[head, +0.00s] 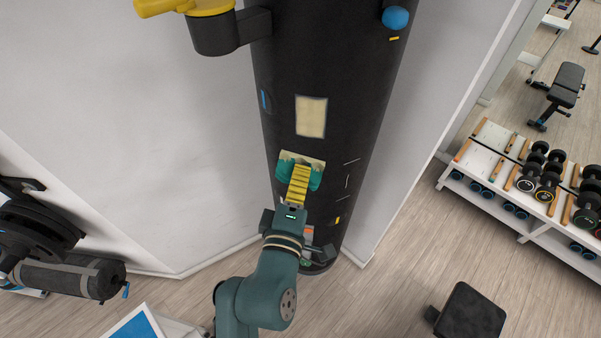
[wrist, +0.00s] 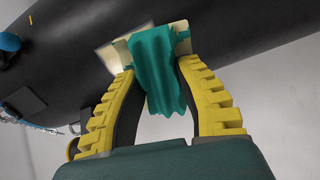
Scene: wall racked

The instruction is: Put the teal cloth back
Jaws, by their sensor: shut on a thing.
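The teal cloth (head: 316,177) hangs in folds at the front of the black column, just below a cream bracket-like piece (head: 301,157). In the wrist view the cloth (wrist: 157,68) lies between the two yellow fingers, with its upper end against the cream piece (wrist: 183,42). My gripper (head: 299,178) is shut on the cloth, and its fingers (wrist: 155,78) press it from both sides. I cannot tell whether the cloth is hung on the cream piece or only touches it. The fingers hide part of the cloth in the head view.
The black column (head: 330,65) carries a flat cream panel (head: 311,117) above the cloth, a blue knob (head: 396,18) and a yellow-topped fitting (head: 213,30). A dumbbell rack (head: 487,176) stands right. A black-padded item (head: 470,315) sits lower right. Open floor lies between.

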